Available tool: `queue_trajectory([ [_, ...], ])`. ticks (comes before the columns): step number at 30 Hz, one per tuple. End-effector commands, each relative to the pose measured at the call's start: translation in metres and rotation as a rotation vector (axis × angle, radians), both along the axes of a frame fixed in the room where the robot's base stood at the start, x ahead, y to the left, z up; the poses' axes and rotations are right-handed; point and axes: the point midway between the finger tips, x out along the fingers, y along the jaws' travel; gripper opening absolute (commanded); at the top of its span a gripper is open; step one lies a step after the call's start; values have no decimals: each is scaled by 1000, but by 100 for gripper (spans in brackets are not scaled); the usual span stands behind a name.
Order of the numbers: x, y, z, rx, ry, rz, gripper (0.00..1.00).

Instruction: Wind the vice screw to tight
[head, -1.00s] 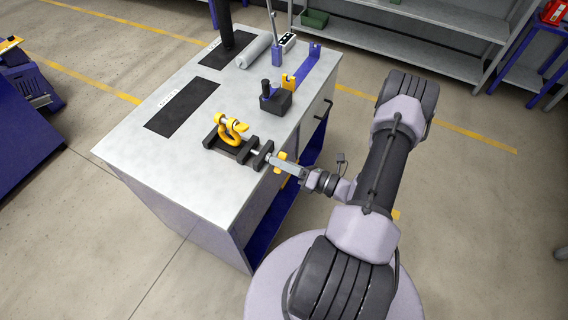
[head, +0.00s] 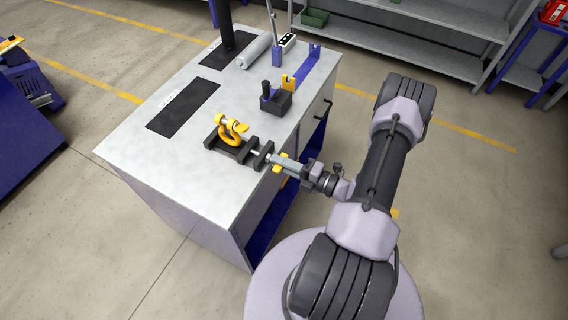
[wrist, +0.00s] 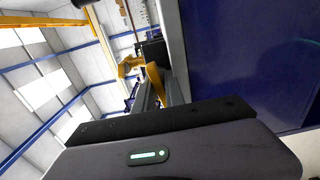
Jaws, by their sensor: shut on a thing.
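The dark vice (head: 257,157) sits at the front right edge of the grey bench, with a yellow hook-shaped piece (head: 231,133) at its jaws. The vice screw runs out past the bench edge to a yellow handle (head: 278,168). My gripper (head: 281,162) points along the screw and is shut on the handle. In the wrist view, the yellow handle (wrist: 156,82) shows between the fingers, with the yellow piece (wrist: 127,66) beyond it. The fingers hide part of the handle, and I cannot tell how tightly the jaws press.
The grey bench (head: 140,160) carries dark mats (head: 184,107), a black block with a knob (head: 276,101), a grey roll (head: 254,50) and a blue strip (head: 310,68). Shelves (head: 400,42) stand behind. The floor right of my arm is clear.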

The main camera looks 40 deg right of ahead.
Motion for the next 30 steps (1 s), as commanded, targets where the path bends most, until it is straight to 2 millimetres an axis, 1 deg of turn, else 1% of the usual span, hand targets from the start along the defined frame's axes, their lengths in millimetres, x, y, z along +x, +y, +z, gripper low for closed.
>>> queue_trajectory([
  [2, 0, 0, 1, 30, 12, 0, 0],
  [7, 0, 0, 0, 31, 12, 0, 0],
  [8, 0, 0, 1, 52, 20, 0, 0],
  [12, 0, 0, 1, 236, 97, 0, 0],
  [19, 0, 0, 0, 256, 105, 0, 0],
  [20, 0, 0, 1, 278, 114, 0, 0],
  [21, 0, 0, 1, 336, 138, 0, 0],
  [22, 0, 0, 1, 348, 143, 0, 18],
  [25, 0, 0, 0, 343, 142, 0, 38],
  [26, 0, 0, 0, 343, 142, 0, 40],
  [30, 0, 0, 0, 342, 141, 0, 40],
])
